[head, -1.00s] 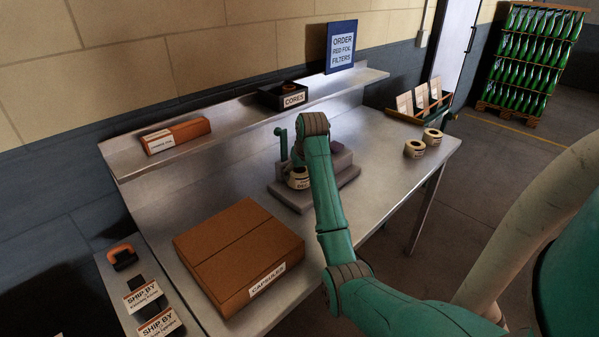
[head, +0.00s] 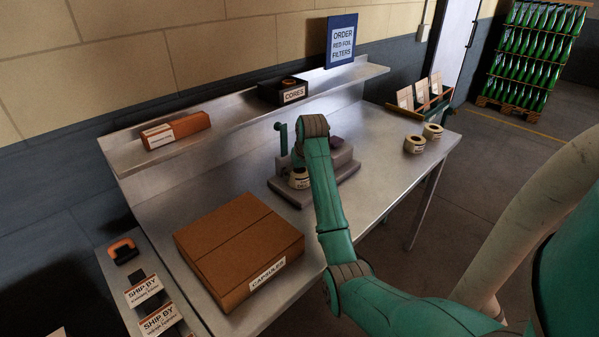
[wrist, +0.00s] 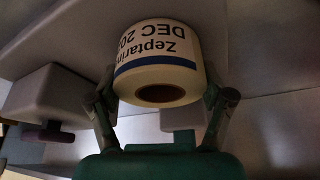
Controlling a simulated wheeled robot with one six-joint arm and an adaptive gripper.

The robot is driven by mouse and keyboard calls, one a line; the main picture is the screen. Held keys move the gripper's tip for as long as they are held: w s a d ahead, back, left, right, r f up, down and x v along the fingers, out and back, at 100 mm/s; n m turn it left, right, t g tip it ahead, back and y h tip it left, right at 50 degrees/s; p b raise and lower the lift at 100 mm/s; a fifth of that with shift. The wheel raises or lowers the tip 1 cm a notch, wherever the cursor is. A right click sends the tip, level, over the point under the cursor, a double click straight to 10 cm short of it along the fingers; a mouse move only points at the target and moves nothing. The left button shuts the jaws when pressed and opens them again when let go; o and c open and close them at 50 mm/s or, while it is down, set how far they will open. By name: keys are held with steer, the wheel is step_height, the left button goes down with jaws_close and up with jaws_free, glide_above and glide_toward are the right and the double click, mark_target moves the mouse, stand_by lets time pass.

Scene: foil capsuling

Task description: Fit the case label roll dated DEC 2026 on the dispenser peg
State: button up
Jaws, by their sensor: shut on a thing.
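A cream label roll (wrist: 158,70) with a blue stripe is between the two fingers of my gripper (wrist: 161,98) in the wrist view. Its print reads upside down as "Zeptarin" and "DEC 20", with the rest cut off by the curve. Its dark core hole faces the camera. In the head view the roll (head: 299,179) is at the left front of the grey dispenser (head: 342,162), beside my forearm. My arm hides the gripper there. A green upright part (head: 281,138) rises behind the roll. I cannot make out the peg or whether the roll touches it.
Two other rolls (head: 414,145) (head: 433,132) stand at the table's right end. A brown capsules box (head: 238,250) fills the front left. The shelf behind holds a cores bin (head: 283,93) and an orange-brown box (head: 176,131).

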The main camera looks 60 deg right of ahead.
steer(key=o, duration=1.2)
steer(key=v, duration=0.7)
steer(key=shift+r, duration=0.25)
